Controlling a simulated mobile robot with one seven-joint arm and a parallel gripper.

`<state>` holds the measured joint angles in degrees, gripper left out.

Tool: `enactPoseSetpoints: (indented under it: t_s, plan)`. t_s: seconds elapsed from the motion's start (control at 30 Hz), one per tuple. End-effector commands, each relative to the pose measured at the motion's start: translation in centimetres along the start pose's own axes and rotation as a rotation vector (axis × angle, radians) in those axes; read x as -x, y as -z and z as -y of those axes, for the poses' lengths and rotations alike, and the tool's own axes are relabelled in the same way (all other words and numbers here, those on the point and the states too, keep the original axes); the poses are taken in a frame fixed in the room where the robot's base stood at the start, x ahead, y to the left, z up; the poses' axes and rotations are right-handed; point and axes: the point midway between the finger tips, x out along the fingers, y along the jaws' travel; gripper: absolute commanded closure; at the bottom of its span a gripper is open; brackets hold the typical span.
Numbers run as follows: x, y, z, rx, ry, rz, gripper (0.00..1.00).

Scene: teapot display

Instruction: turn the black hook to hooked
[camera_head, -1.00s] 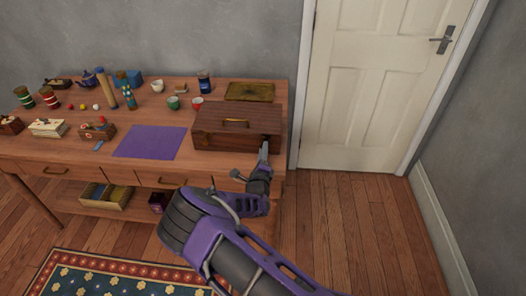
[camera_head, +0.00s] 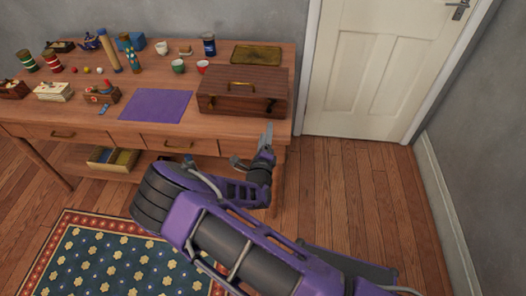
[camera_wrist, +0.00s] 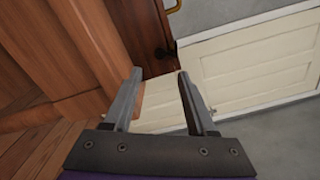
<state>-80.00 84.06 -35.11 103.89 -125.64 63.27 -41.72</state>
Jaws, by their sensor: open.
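A brown wooden box (camera_head: 228,104) with a brass handle on its lid stands at the right end of the table. A small dark piece that looks like the black hook (camera_head: 271,104) is on the right part of its front. It also shows as a dark shape on the brown wood in the wrist view (camera_wrist: 161,52), too small to tell its turn. My gripper (camera_head: 267,133) is in front of the box, near the table's front edge and apart from the hook. In the wrist view its jaws (camera_wrist: 159,74) are open and empty, with the hook just beyond the tips.
The wooden table (camera_head: 215,130) has drawers below its front edge. A purple mat (camera_head: 155,105) lies left of the box, and a brass tray (camera_head: 256,54) lies behind it. Cups and toys stand farther left. A white door (camera_head: 372,60) is to the right, with free floor before it.

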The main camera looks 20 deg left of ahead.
Motion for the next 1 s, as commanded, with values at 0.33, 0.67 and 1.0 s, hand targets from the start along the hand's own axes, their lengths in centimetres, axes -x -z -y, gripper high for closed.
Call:
enactPoseSetpoints:
  t_s: [0.33, 0.67, 1.0]
  plan:
    - [7.0, -0.1, 0.0, -0.001, -0.001, 0.0, 0.43]
    - [8.4, 0.0, 0.0, -0.002, 0.001, 0.0, 0.43]
    - [8.3, 0.0, 0.0, -0.001, 0.001, 0.0, 0.43]
